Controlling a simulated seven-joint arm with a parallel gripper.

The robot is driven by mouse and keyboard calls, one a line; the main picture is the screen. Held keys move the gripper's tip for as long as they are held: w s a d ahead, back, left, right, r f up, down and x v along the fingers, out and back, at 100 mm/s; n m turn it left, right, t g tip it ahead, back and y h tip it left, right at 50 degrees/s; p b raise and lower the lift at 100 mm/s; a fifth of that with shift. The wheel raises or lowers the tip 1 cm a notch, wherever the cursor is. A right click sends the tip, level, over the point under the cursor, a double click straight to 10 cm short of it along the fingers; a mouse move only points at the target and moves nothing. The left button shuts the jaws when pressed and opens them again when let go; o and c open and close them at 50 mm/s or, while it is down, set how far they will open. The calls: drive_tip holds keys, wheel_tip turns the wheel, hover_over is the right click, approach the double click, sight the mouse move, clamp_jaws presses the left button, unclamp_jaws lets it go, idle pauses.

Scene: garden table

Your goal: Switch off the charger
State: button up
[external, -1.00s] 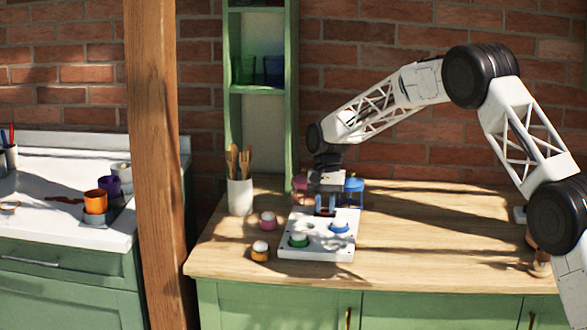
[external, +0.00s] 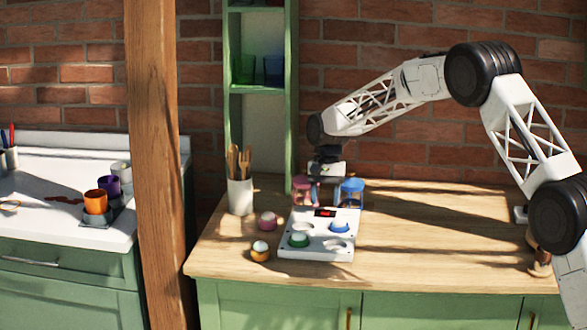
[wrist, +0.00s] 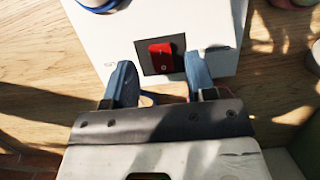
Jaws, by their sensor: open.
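The charger (external: 315,252) is a flat white box on the wooden counter, with round sockets in its top. A red rocker switch (wrist: 161,57) in a black frame sits on the charger at its far end. It also shows in the external view (external: 325,213), uncovered. A "O" mark is on the switch's end nearer my gripper; I cannot tell which way it is tipped. My gripper (wrist: 160,80) is open and empty, its blue fingertips apart, just short of the switch on the far side of the charger. It touches nothing that I can see.
A green-based piece (external: 299,241) and a blue-based piece (external: 340,228) sit in charger sockets. A pink one (external: 267,220) and an orange one (external: 260,253) stand left of it. A blue lantern-like frame (external: 351,192) stands close behind. The counter's right side is mostly clear.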

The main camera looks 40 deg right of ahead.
sight(327, 210)
drive_tip(key=shift+v, duration=2.8)
drive_tip(key=s+a+r+n+t, duration=0.1)
drive_tip(key=s+a+r, duration=0.1)
drive_tip(key=s+r, duration=0.75)
drive_tip(key=s+a+r+n+t+h, duration=0.15)
drive_tip(key=s+r, duration=0.35)
drive_tip(key=s, duration=0.9)
drive_tip(key=s+a+r+n, duration=0.1)
drive_tip(key=s+r+n, duration=0.1)
drive_tip(key=s+r, duration=0.7)
drive_tip(key=s+f+n, duration=0.1)
drive_tip(key=s+f, duration=0.1)
drive_tip(key=s, duration=1.1)
drive_tip(key=s+a+f+n+t, duration=0.1)
drive_tip(key=s+f+n, duration=0.1)
drive_tip(key=s, duration=1.1)
drive_tip(key=s+f+n+t, duration=0.1)
drive_tip(key=s+f, duration=0.3)
drive_tip(key=s, duration=0.9)
drive_tip(key=shift+s+a+h, duration=0.3)
drive_tip(key=shift+a+h, duration=0.1)
drive_tip(key=shift+h, duration=0.05)
